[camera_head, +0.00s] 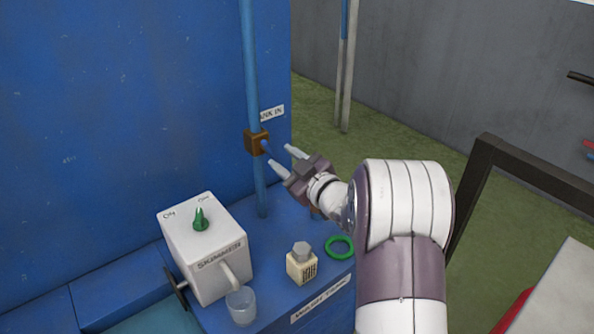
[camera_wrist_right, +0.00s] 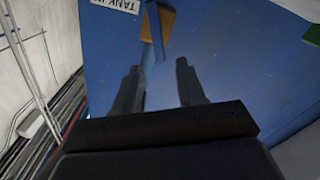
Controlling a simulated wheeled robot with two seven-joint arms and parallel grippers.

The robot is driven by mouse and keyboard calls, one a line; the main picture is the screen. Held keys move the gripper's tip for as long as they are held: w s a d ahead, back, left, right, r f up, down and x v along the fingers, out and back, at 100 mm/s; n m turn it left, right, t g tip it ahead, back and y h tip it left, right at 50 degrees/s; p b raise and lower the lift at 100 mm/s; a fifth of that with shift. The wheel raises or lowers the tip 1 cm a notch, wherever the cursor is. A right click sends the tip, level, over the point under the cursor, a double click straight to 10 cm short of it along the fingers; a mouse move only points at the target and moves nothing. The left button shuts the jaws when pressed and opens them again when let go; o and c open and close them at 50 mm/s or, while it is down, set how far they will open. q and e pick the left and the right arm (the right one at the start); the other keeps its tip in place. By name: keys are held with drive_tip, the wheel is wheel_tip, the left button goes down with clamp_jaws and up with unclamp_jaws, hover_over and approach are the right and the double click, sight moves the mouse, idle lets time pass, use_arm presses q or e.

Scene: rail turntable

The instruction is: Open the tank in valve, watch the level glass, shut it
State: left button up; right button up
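The tank in valve is a brown block (camera_head: 256,142) on a vertical blue pipe (camera_head: 251,60), with a small blue lever (camera_head: 266,147) on its right side. A "TANK IN" label (camera_head: 272,113) is on the panel just above it. My right gripper (camera_head: 282,156) points at the valve with its two fingers apart and nothing between them, close to the lever. In the right wrist view the fingers are dark, and the valve block (camera_wrist_right: 150,22) and blue lever (camera_wrist_right: 157,35) lie just beyond their tips, apart from them. My left gripper is out of view. I cannot make out a level glass.
A white skimmer box (camera_head: 205,245) with a green knob (camera_head: 201,219) stands on the blue ledge. A clear cup (camera_head: 241,306), a small labelled bottle (camera_head: 302,265) and a green ring (camera_head: 340,247) are near it. A dark frame (camera_head: 480,190) stands at right.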

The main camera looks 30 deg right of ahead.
drive_tip(key=s, duration=0.5)
drive_tip(key=shift+d, duration=0.15)
drive_tip(key=shift+f, duration=0.1)
drive_tip(key=s+d+f+m+g+h, duration=0.45)
drive_tip(key=d+f+m+g, duration=0.2)
drive_tip(key=f, duration=0.25)
drive_tip(key=s+a+f+m+g+p, duration=0.2)
drive_tip(key=s+a+g, duration=0.2)
drive_tip(key=s+a+n+g+y+p, duration=0.1)
drive_tip(key=s+a+g+p, duration=0.1)
drive_tip(key=a, duration=0.7)
drive_tip(key=s+a+r+n+g+y+p, duration=0.1)
drive_tip(key=s+a+g, duration=0.3)
drive_tip(key=a, duration=0.6)
drive_tip(key=shift+s+r+y+p, duration=0.25)
drive_tip(key=shift+s+y+p, duration=0.15)
drive_tip(key=shift+y+p, duration=0.25)
